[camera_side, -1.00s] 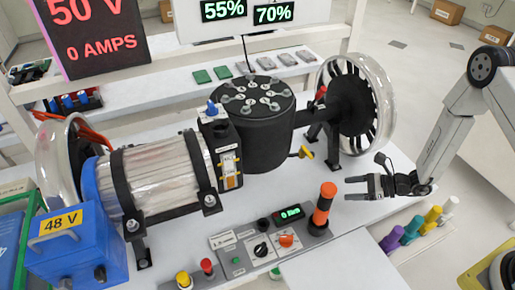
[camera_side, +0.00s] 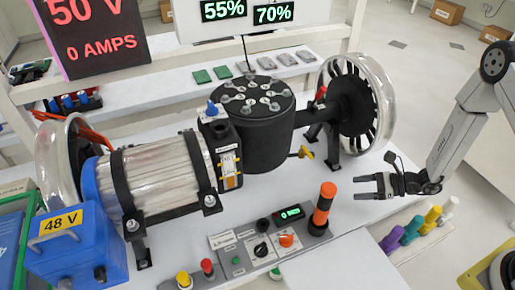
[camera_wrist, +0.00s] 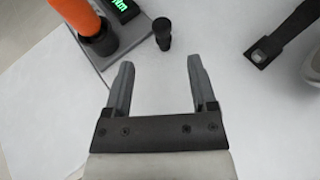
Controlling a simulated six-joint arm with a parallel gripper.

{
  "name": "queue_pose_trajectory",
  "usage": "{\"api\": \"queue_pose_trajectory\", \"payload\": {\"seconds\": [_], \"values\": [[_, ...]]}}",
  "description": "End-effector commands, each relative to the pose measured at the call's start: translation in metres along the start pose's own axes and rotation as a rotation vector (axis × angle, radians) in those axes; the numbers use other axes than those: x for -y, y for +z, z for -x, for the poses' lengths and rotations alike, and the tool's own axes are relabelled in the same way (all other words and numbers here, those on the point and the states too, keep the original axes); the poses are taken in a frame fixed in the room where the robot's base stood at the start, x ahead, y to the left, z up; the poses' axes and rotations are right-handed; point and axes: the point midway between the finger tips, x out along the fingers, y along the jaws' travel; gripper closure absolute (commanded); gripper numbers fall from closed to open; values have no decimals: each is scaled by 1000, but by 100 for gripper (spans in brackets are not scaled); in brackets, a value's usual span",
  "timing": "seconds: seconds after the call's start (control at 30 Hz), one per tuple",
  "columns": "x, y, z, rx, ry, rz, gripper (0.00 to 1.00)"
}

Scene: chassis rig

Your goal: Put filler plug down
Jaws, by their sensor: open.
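My gripper (camera_side: 372,187) is open and empty above the right part of the white bench, right of the orange and black post. In the wrist view, its two fingers (camera_wrist: 156,85) stand apart with only white bench between them. A small black plug-like piece (camera_wrist: 163,34) stands upright beyond the fingertips, beside the grey control panel.
The orange and black post (camera_side: 323,208) stands at the panel's right end. The black cylinder (camera_side: 262,125) and spoked wheel (camera_side: 356,105) stand behind. A black bracket foot (camera_wrist: 265,52) is at the wrist view's right. Coloured pegs (camera_side: 412,229) line the bench's lower right.

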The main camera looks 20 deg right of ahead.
Motion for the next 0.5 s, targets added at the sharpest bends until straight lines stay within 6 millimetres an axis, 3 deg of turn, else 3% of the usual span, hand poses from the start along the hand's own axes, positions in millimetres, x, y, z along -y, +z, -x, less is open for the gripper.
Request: {"api": "queue_pose_trajectory", "payload": {"seconds": [0.23, 0.5], "values": [[-18, 20, 1, -46, 127, 104, 27], [-60, 54, 19, -182, 417, 394, 27]]}}
